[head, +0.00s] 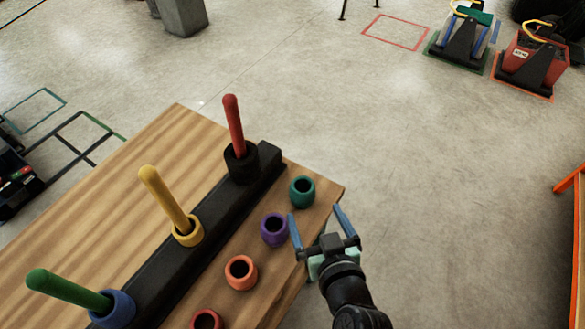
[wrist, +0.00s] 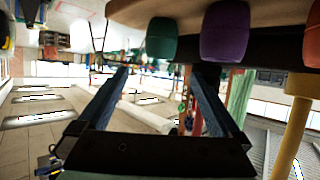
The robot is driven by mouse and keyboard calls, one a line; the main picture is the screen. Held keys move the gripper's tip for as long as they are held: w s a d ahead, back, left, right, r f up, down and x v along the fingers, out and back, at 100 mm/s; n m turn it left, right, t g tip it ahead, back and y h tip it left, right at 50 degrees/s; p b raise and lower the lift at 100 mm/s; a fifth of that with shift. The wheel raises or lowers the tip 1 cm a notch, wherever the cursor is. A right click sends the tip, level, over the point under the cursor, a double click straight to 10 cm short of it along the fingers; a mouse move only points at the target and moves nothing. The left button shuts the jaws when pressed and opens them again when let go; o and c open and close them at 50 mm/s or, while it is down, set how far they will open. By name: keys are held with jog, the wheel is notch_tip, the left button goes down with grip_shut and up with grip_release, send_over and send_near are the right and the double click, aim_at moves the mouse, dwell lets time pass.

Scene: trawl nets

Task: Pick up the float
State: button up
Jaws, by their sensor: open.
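Loose barrel-shaped floats with a hole in the top stand in a row on the wooden table: teal (head: 302,199), purple (head: 273,236), orange (head: 241,281) and red (head: 206,320). The frames do not show which one is meant. My gripper (head: 314,212) is open and empty at the table's right edge, just right of the teal and purple floats. In the wrist view the teal float (wrist: 162,40) and purple float (wrist: 225,33) appear beyond the fingertips (wrist: 163,75), apart from them. The orange float (wrist: 313,43) is cut off there.
A black rack (head: 210,240) on the table (head: 130,160) holds a red peg (head: 234,125), yellow peg (head: 165,200) and green peg (head: 68,291). Black, yellow and blue rings sit around their bases. Open floor lies right of the table.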

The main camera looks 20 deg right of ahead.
aim_at(306, 195)
jog(key=x, duration=0.8)
jog(key=p+x, duration=0.1)
jog(key=x, duration=0.3)
jog(key=shift+s+f, duration=0.2)
jog(key=shift+f, duration=0.15)
jog(key=c, duration=1.3)
notch_tip(306, 195, up, 10)
jog(key=shift+r+p, duration=0.1)
jog(key=shift+p, duration=0.85)
